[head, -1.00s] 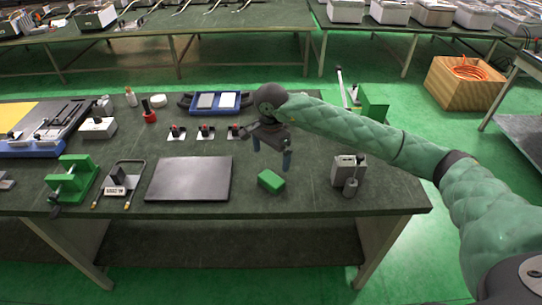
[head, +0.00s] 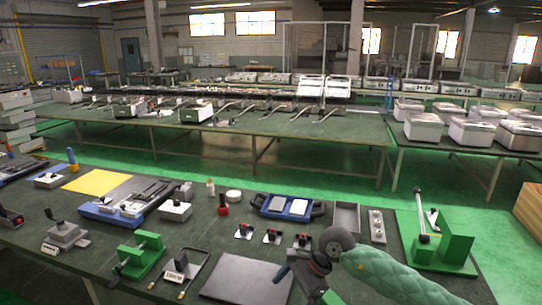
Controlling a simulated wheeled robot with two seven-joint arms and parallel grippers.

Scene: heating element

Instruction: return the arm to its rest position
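My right arm comes in from the lower right. Its gripper (head: 303,284) hangs over the near part of the workbench, at the right side of the dark flat plate (head: 243,280). One blue-grey finger stands out to the left, apart from the gripper body; the other is mostly hidden. The gripper looks open, with nothing seen between the fingers. A green block (head: 331,298) shows partly at the bottom edge, just below the gripper. My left gripper is not in view.
Near the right arm stand a green fixture with a lever (head: 456,246), a grey tray (head: 347,218) and small red-knobbed switches (head: 272,237). A blue tray (head: 287,206) lies behind. A green stand (head: 140,256) is at left. The green floor behind the bench is clear.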

